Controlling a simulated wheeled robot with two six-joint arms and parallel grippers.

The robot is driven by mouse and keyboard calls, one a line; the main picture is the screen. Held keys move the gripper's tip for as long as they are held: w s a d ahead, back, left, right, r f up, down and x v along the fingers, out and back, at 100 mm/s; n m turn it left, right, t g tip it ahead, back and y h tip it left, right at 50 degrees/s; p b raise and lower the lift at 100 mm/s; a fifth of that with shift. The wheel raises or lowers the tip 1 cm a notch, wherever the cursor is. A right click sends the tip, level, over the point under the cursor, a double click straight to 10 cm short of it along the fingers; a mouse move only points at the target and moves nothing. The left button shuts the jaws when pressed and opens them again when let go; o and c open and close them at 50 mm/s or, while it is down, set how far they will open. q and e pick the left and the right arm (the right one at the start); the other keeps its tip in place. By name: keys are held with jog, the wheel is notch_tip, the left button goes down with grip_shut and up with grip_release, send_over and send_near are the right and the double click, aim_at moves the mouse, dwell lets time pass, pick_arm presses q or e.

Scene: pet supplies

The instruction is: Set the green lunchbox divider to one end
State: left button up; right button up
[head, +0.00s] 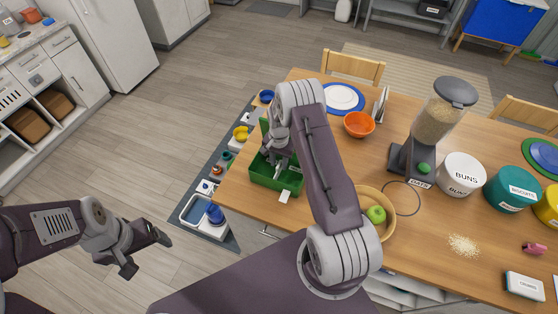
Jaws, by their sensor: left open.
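The green lunchbox (263,181) sits near the left edge of the wooden table, with a taller green part (264,128) rising at its back. A white tag lies at its front. My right gripper (282,165) points down into the lunchbox; its fingertips are small and partly hidden, so whether it is open or shut does not show. I cannot make out the divider clearly among the green walls and the gripper. My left gripper (147,254) is open and empty, over the floor to the left of the table.
My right arm crosses above the table, partly covering a wooden bowl with a green apple (376,214). An orange bowl (359,124), a grain dispenser (435,122) and a BUNS canister (460,174) stand to the right. A mat with several bowls (223,233) lies left of the table.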

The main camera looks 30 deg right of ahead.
grip_shut()
dwell(1.4)
